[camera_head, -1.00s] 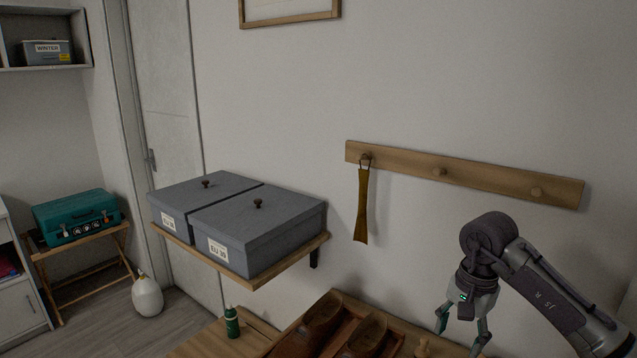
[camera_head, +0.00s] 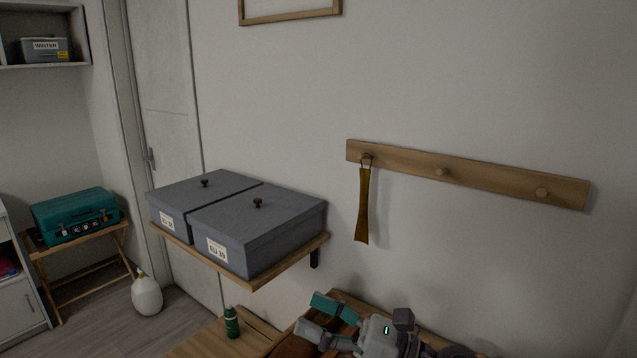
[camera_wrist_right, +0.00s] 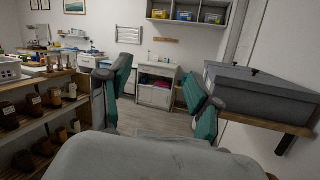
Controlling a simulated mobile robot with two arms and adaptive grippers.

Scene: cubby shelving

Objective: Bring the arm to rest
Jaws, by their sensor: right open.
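My right gripper (camera_head: 322,318) is low in the head view, in front of the wooden tray (camera_head: 285,347) on the bench and partly covering it. Its teal-padded fingers point left and stand apart with nothing between them. In the right wrist view both fingers (camera_wrist_right: 160,97) are spread, with open room between them. Most of my right arm is below the head view's lower edge. My left gripper is in neither view.
Two grey lidded boxes (camera_head: 258,232) sit on a wall shelf (camera_head: 262,281) left of the gripper. A green bottle (camera_head: 232,322) stands on the bench. A shoehorn (camera_head: 362,205) hangs from the peg rail (camera_head: 480,177). Shoe shelves (camera_wrist_right: 45,125) show at the wrist view's left.

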